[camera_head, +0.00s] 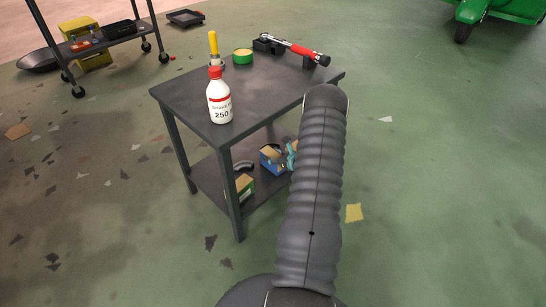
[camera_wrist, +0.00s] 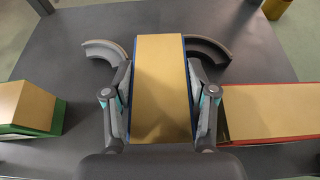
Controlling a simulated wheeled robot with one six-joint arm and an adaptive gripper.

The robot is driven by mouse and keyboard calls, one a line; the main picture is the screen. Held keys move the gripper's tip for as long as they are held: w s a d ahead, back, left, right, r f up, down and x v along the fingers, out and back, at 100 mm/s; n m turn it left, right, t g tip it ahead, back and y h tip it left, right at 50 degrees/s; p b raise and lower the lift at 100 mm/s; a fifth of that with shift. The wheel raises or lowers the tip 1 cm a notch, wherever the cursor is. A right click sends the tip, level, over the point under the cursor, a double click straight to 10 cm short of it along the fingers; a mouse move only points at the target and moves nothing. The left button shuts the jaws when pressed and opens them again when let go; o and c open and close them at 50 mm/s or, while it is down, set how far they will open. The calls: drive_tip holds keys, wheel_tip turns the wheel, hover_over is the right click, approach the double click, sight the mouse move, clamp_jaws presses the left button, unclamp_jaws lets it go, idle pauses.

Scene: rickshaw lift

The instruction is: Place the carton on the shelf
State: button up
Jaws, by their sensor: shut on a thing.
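The carton (camera_wrist: 160,88), tan on top with blue sides, is between the two fingers of my gripper (camera_wrist: 160,72) in the wrist view, and the fingers are shut on its sides. In the head view the blue carton (camera_head: 270,162) shows at the lower shelf (camera_head: 208,187) of the dark table, with a bit of my gripper (camera_head: 291,154) at its right. The carton looks upright. Whether its underside touches the shelf is hidden.
In the wrist view a green-sided carton (camera_wrist: 28,108) lies left and a red-sided carton (camera_wrist: 262,112) right, close to my finger. Curved grey parts (camera_wrist: 100,50) lie behind.

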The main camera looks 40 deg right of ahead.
drive_tip(key=shift+f, duration=0.3)
drive_tip(key=o, duration=1.3)
drive_tip(key=shift+c, duration=0.2)
drive_tip(key=shift+r, duration=0.2)
drive_tip(key=shift+s+r, duration=0.1)
drive_tip(key=shift+r, duration=0.05)
drive_tip(key=v, duration=1.1)
drive_tip(key=shift+s, duration=0.35)
